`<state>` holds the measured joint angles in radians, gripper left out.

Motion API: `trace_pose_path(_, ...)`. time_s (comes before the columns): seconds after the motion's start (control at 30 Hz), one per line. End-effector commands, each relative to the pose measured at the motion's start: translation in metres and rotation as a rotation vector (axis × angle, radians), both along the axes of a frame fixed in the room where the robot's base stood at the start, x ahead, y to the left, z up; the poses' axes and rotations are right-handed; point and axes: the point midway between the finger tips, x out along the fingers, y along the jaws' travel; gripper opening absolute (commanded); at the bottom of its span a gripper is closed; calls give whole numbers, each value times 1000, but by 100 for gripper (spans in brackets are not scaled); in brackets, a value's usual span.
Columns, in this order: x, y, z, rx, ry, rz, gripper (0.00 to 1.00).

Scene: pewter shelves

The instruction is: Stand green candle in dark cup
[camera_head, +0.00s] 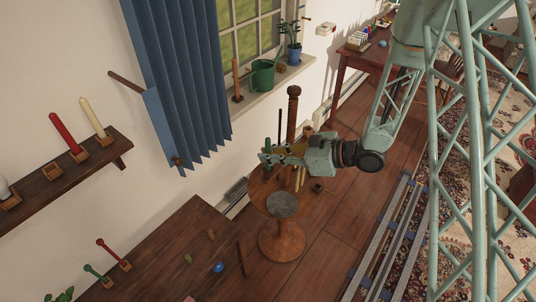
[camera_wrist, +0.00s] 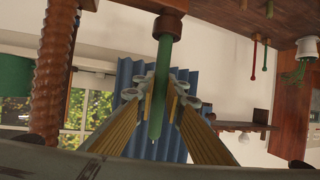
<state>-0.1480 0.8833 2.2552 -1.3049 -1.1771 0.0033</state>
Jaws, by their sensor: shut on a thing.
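My gripper (camera_wrist: 157,98) is shut on the green candle (camera_wrist: 162,62). The wrist view is upside down, so the candle's wick end points to the bottom of that picture. Its other end meets a dark brown cup (camera_wrist: 168,27) and appears to be inside its mouth; how deep it sits is hidden. The candle looks about in line with the cup. In the head view my gripper (camera_head: 270,158) is over the round wooden stand (camera_head: 282,246), and it hides most of the candle and the cup there.
A twisted wooden post (camera_head: 292,113) rises close behind my gripper. A grey disc (camera_head: 282,205) lies on the stand's near side. A wooden table (camera_head: 165,260) at lower left holds a blue ball (camera_head: 218,267) and small pieces. A wall shelf (camera_head: 50,187) holds red and cream candles.

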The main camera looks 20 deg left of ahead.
Motion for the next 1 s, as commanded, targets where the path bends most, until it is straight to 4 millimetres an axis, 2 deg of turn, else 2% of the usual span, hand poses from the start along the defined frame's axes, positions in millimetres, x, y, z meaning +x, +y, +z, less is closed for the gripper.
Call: trace_pose_path(1.0, 0, 0, -9, 0, 0, 0, 0)
